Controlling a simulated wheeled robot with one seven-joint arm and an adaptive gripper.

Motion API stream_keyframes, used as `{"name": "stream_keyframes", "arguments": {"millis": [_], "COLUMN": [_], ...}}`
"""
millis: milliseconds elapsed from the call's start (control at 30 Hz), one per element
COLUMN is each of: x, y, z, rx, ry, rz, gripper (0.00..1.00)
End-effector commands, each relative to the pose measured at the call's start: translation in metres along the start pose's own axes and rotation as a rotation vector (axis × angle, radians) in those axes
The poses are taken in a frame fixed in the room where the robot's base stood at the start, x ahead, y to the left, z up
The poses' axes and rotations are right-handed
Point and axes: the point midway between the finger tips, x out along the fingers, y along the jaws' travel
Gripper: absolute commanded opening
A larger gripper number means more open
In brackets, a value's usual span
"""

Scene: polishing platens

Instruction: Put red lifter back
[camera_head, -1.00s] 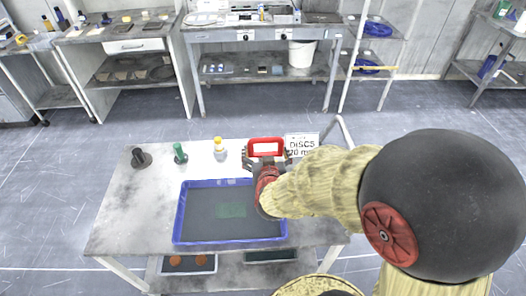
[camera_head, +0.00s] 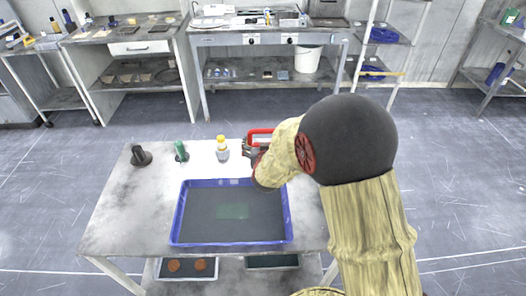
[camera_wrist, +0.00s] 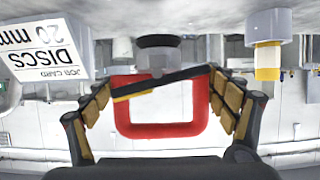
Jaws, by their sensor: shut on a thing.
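The red lifter (camera_head: 260,132) is a red loop handle with a grey and black cup. It is at the back right of the near table, partly hidden by my arm in the head view. In the wrist view the red loop (camera_wrist: 160,130) sits between the fingers of my gripper (camera_wrist: 162,88), and its dark round cup is at the top, near the grey table surface. My gripper (camera_head: 251,151) is shut on the lifter. I cannot tell whether the cup touches the table.
A blue-rimmed tray (camera_head: 176,215) lies on the near table. A yellow-capped bottle (camera_head: 222,150), a green-topped item (camera_head: 181,151) and a black item (camera_head: 141,156) stand along its back edge. A "DISCS 20 mm" card (camera_wrist: 45,45) is beside the lifter in the wrist view.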

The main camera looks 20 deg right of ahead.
Motion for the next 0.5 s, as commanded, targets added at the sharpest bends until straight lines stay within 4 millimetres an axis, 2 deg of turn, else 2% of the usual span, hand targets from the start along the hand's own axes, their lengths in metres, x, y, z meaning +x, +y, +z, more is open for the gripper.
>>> {"name": "stream_keyframes", "arguments": {"millis": [167, 367, 500], "x": [0.013, 0.022, 0.023], "y": [-0.001, -0.001, -0.001], "z": [0.004, 0.029, 0.030], "rx": [0.001, 0.001, 0.001], "ry": [0.006, 0.005, 0.007], "rz": [0.000, 0.000, 0.000], "gripper": [0.25, 0.25, 0.25]}}
